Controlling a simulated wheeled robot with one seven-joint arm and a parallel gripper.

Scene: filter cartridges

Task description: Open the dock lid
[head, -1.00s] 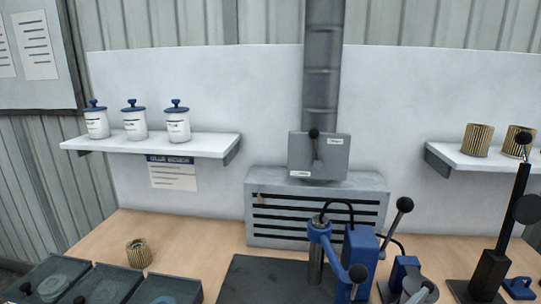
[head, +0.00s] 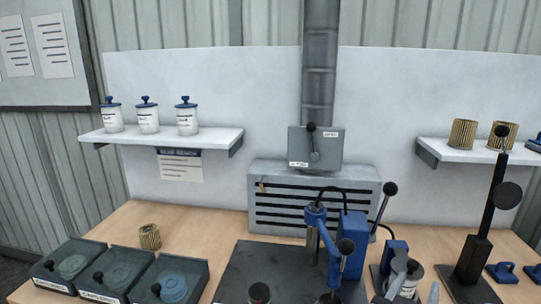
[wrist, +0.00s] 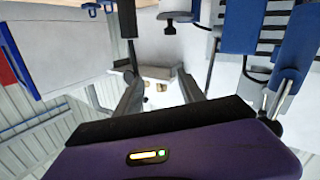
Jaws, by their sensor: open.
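Three dark grey trays (head: 68,269) stand at the front left of the bench in the head view, each with a round shape and a black knob; I cannot tell for sure whether one of them is the dock, or which part is its lid. The rightmost tray (head: 190,290) holds a bluish round piece. My gripper (wrist: 158,84) is in the wrist view, its two fingers apart with nothing between them.
A ribbed cartridge (head: 149,237) stands behind the trays. A blue press (head: 352,250) on a dark mat (head: 262,262), a black stand (head: 480,255) and a grey box with a lever (head: 328,146) rise to the right. Shelves hold white jars (head: 148,120) and cartridges (head: 464,133).

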